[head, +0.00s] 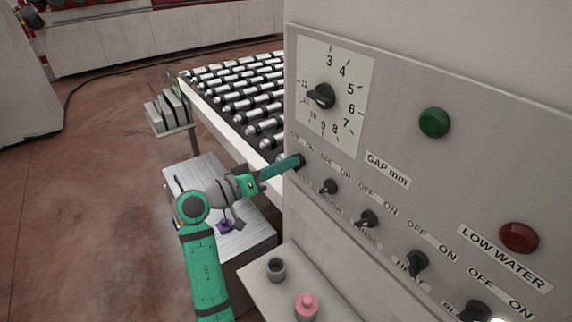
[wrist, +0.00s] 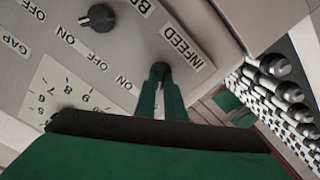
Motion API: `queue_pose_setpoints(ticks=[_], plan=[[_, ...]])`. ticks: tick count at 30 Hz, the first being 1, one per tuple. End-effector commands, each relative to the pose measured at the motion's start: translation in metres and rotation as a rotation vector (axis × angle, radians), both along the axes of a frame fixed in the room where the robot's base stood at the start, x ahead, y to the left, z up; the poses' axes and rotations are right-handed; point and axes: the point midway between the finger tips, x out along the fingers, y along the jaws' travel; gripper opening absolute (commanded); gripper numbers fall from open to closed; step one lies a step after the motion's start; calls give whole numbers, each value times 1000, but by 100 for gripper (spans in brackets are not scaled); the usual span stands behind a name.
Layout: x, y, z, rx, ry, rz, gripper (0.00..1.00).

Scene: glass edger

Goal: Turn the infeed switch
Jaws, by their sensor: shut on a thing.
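The infeed switch (wrist: 160,68) is a small dark knob beside the INFEED label (wrist: 181,50) on the grey control panel. In the wrist view my gripper (wrist: 160,82) is shut on it, with its two green fingers on either side of the knob. In the head view my gripper (head: 298,162) reaches the left end of the switch row, and its fingers hide most of the knob. An ON mark shows beside the switch in the wrist view. The knob's exact angle cannot be told.
Several more black switches, such as this one (head: 329,186), run to the right along the panel (head: 400,170). The gap dial (head: 320,96), a green lamp (head: 434,122) and a red lamp (head: 519,237) sit above. A roller conveyor (head: 240,95) lies behind my gripper.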

Motion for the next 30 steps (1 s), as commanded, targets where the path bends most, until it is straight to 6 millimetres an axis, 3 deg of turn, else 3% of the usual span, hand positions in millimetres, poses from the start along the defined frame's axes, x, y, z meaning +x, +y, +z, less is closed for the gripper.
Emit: queue_pose_setpoints(ticks=[12, 15, 25, 30], plan=[[0, 2, 0, -6, 7, 3, 0], [0, 2, 0, -6, 7, 3, 28], [-1, 2, 0, -5, 5, 2, 28], [-10, 16, 0, -6, 4, 4, 28]])
